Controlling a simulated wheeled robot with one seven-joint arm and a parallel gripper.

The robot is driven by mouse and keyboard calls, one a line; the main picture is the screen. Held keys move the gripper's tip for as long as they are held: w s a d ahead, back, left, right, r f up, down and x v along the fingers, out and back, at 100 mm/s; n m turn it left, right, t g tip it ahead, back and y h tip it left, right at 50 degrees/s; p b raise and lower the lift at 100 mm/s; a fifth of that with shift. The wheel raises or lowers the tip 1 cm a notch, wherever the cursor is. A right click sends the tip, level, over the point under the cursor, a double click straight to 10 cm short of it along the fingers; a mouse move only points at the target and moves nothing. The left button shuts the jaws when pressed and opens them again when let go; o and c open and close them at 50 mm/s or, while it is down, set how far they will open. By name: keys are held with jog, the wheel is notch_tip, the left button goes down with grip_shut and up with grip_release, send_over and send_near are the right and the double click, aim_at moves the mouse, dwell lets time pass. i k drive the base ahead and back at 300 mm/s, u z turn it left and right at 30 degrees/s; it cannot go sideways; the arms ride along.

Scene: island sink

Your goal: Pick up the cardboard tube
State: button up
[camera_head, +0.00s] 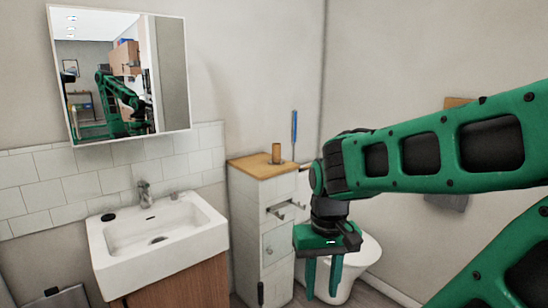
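The cardboard tube (276,153) is a small brown cylinder. It stands upright on the wooden top of a narrow white cabinet (275,247), near the back wall. My gripper (322,294) is green, points down and hangs to the right of the cabinet, lower than its top and apart from the tube in the picture. Its two fingers are spread with nothing visible between them but the toilet behind. The tube is unobstructed in this view.
A blue upright object (294,127) is just right of the tube. The cabinet has handles sticking out in front. A white sink (155,235) with a tap is at left, under a mirror (122,70). A toilet (362,255) is behind my gripper. The cabinet top is mostly bare.

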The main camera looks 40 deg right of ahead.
aim_at(276, 146)
jog(key=k, duration=0.65)
jog(key=z, duration=0.45)
jog(key=i, duration=0.75)
jog(key=z, duration=1.1)
jog(key=i, duration=1.6)
jog(key=z, duration=0.1)
